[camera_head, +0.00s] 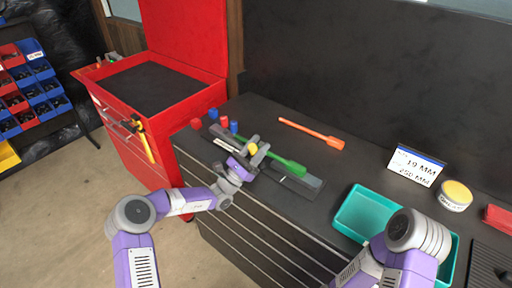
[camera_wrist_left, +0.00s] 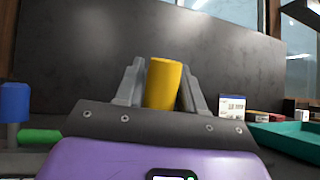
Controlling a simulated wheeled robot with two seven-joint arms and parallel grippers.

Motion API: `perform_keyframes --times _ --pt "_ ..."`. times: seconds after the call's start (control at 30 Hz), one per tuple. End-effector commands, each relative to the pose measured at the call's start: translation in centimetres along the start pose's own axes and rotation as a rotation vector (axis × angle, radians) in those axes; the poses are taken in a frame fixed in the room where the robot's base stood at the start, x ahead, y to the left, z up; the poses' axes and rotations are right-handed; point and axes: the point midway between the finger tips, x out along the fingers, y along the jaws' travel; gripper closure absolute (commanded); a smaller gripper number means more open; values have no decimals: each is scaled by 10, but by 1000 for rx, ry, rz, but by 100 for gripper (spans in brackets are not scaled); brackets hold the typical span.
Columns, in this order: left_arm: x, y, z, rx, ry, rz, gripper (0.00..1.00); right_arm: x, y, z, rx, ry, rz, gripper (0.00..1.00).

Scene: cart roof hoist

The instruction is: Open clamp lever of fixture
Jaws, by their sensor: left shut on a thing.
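The fixture (camera_head: 308,183) is a long grey block on the dark bench top. A yellow cylindrical grip, apparently the clamp lever's handle (camera_head: 252,149), stands at it. My left gripper (camera_head: 257,148) reaches in from the left and is shut on this yellow handle. In the left wrist view the handle (camera_wrist_left: 163,83) stands nearly upright, between the two grey fingers. The lever's lower part and pivot are hidden behind my gripper. My right arm shows at the lower right, but its gripper is not in view.
A green tool (camera_head: 287,164) lies close by my left gripper. An orange tool (camera_head: 312,133) lies behind it. Small red and blue pieces (camera_head: 213,114) stand to the left. A teal tray (camera_head: 362,212), a sign (camera_head: 415,165) and a yellow-lidded tub (camera_head: 455,195) are on the right.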

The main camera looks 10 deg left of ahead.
Motion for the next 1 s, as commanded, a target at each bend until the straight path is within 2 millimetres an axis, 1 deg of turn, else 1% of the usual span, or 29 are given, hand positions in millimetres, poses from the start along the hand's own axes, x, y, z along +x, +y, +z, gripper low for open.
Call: perform_keyframes --times 0.03,0.07,0.1,0.2,0.47,0.57,0.67,0.73,1.0 --pt "-1 0 -1 -1 1 -1 100 0 0 0 0 0 0 57" --pt "-1 0 -1 -1 1 -1 60 0 0 0 0 0 0 57" --pt "-1 -1 -1 -1 1 -1 54 0 0 0 0 0 0 57" --pt "-1 0 -1 -1 1 -1 41 0 0 0 0 0 0 57" --pt "-1 0 0 0 2 0 41 0 0 0 0 0 0 57" --pt "-6 0 -1 -1 3 0 41 -1 0 0 0 0 0 57" --pt "-19 1 0 -2 3 2 41 -3 -1 0 0 0 0 57" --pt "-33 1 0 -2 5 3 41 -5 -2 0 0 0 0 57" --pt "-82 5 44 1 4 2 41 -15 -6 1 0 0 0 57"
